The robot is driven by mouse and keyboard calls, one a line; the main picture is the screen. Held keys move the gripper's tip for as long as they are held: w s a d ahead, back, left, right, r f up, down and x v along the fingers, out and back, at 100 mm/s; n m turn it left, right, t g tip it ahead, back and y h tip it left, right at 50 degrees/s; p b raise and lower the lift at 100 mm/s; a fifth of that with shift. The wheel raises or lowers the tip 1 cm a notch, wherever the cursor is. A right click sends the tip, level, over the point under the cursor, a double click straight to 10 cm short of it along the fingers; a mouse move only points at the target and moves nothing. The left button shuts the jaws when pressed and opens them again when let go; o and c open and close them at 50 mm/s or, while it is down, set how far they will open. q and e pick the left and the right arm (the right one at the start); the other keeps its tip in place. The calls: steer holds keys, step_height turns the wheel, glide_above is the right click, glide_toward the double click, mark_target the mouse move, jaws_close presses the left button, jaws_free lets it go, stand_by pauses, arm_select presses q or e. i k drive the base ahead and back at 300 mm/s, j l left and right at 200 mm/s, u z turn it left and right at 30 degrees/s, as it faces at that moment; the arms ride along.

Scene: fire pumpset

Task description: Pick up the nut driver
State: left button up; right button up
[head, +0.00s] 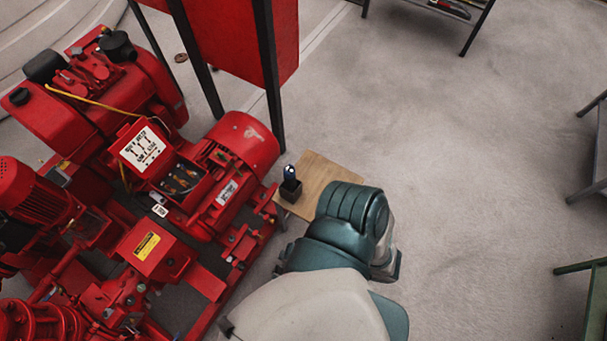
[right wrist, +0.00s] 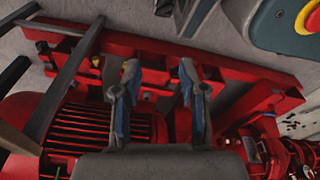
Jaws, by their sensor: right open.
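What looks like the nut driver (head: 289,174) stands upright, dark with a pale highlight, in a small black holder (head: 291,191). The holder sits near the left edge of a small wooden table (head: 322,170). My right arm rises from the bottom of the head view and covers the table's front right part; its gripper is hidden there. In the right wrist view my right gripper (right wrist: 159,75) is open, its two fingers apart with nothing between them. I cannot make out the nut driver in that view. My left gripper is not in view.
A red pump set (head: 150,200) fills the left, close beside the table; its red base frame (right wrist: 240,72) and ribbed motor (right wrist: 80,125) lie beyond the fingers. A red cabinet (head: 240,40) on dark legs stands behind.

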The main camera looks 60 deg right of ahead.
mark_target(290, 180)
steer(key=z, duration=1.9)
